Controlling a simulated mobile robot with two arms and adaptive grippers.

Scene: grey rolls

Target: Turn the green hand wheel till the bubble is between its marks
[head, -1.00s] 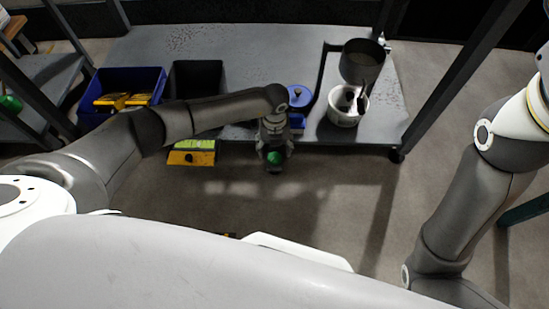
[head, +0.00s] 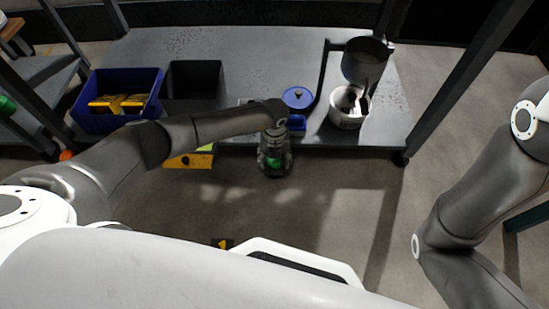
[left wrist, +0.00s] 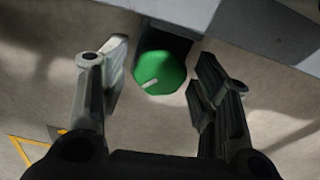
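The green hand wheel (left wrist: 160,73) faces the left wrist camera, with a short white mark near its lower left edge. It sits on a dark mount at the table's front edge. My left gripper (left wrist: 160,65) is open, with one finger on each side of the wheel and gaps visible between. In the head view my left gripper (head: 274,162) hangs at the table's front edge, and a bit of the green wheel (head: 272,161) shows there. I cannot make out the bubble or its marks. My right arm shows at the right, but its gripper is out of view.
On the grey table (head: 250,50) stand a blue bin (head: 90,121) with yellow items, a black bin (head: 194,80), a blue round lid (head: 298,97), and a white pot (head: 344,119) under a grey hopper (head: 365,60). A yellow unit (head: 189,162) sits at the front edge.

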